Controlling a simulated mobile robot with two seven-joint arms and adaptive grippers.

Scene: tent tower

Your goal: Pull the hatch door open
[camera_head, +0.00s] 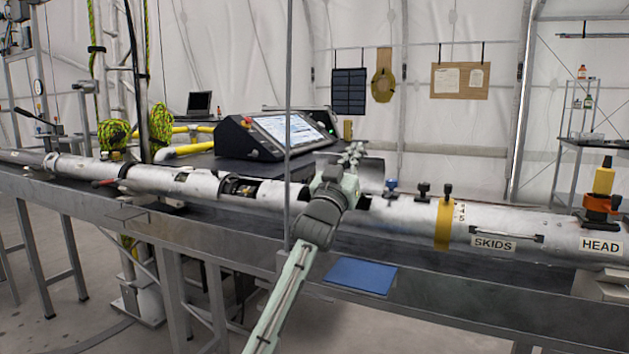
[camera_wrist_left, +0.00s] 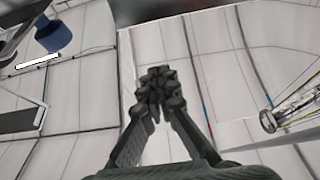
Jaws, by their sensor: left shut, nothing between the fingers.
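A long silver tube (camera_head: 410,212) lies across the bench, with dark openings along it. A grey plate (camera_head: 370,172), which looks like the hatch door, stands raised behind my left gripper beside a dark opening; the gripper hides part of it. A dark plate edge (camera_wrist_left: 180,8), probably the same door, shows at the top of the left wrist view. My left gripper (camera_head: 352,152) is above the tube, fingers pointing up and away. Its fingertips (camera_wrist_left: 158,82) are together and empty in the wrist view, apart from the plate edge there. My right gripper is not in view.
A console with a screen (camera_head: 282,131) stands behind the tube. Black knobs (camera_head: 423,190) and a yellow band (camera_head: 443,222) are right of the gripper. A blue pad (camera_head: 360,275) lies on the bench's front. A thin vertical post (camera_head: 288,100) stands left of the gripper.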

